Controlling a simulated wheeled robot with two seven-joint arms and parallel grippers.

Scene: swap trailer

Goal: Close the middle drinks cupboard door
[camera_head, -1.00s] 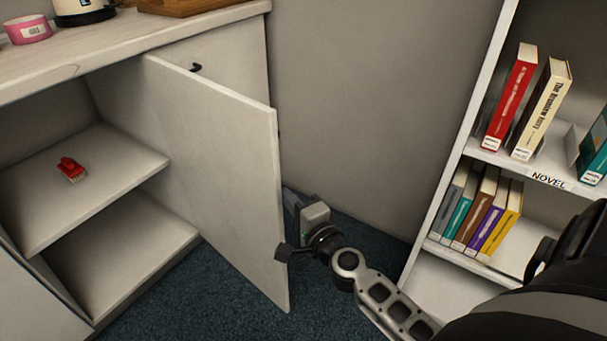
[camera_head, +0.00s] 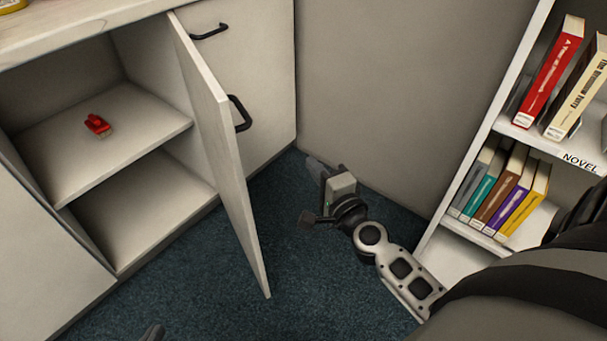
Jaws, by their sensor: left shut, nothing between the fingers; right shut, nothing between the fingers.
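The middle drinks cupboard door (camera_head: 230,190) is a pale panel standing open, hinged on the right side of its opening. It shows nearly edge-on, with its black handle (camera_head: 241,113) on the right, outer face. The open cupboard has a shelf (camera_head: 135,150) inside. My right gripper (camera_head: 316,170) is shut and empty, low over the carpet to the right of the door, on its handle side and apart from it. My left gripper (camera_head: 152,333) shows only as a dark tip at the bottom edge, below the cupboard; the rest is out of frame.
A small red item (camera_head: 97,125) lies on the cupboard shelf. A shut door with a handle (camera_head: 208,32) is right of the opening. A bookcase (camera_head: 430,240) with several books stands at the right. Blue carpet (camera_head: 200,290) is clear before the cupboard.

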